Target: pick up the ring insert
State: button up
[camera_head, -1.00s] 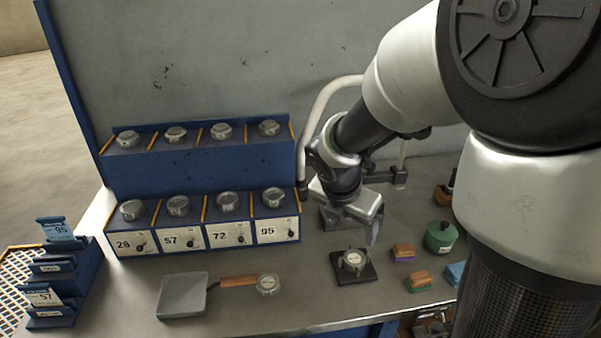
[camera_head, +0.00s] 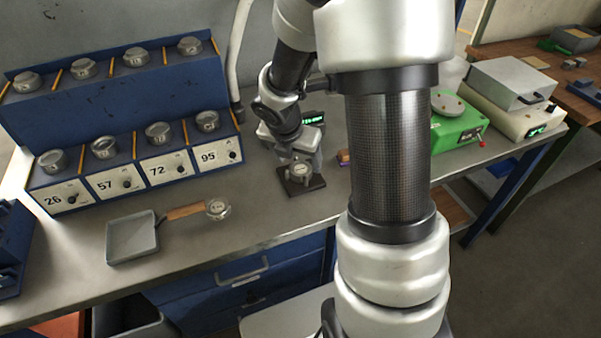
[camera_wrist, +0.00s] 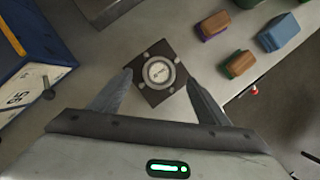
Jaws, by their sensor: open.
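A round silver ring-shaped piece with a pale, lettered centre (camera_wrist: 158,72) sits on a dark square base (camera_wrist: 148,95) with small posts around it. I take it for the ring insert. In the head view the same piece (camera_head: 299,169) lies on its base (camera_head: 302,187) on the bench. My gripper (camera_wrist: 159,77) is open, with one finger on each side of the piece in the wrist view. In the head view my gripper (camera_head: 298,158) is right above the base. I cannot tell whether the fingers touch the piece.
A blue two-tier rack (camera_head: 105,122) with several round metal pieces and numbered front slots stands at the left. Wooden-topped blocks (camera_wrist: 215,24) lie beside the base. A green device (camera_head: 457,128) stands at the right.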

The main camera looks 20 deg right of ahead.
aim_at(300, 169)
jog(key=b+x, duration=0.1)
jog(key=x, duration=0.3)
jog(key=shift+a+f, duration=0.1)
jog(key=shift+f, duration=0.25)
jog(key=shift+r, duration=0.15)
jog(key=c, duration=1.7)
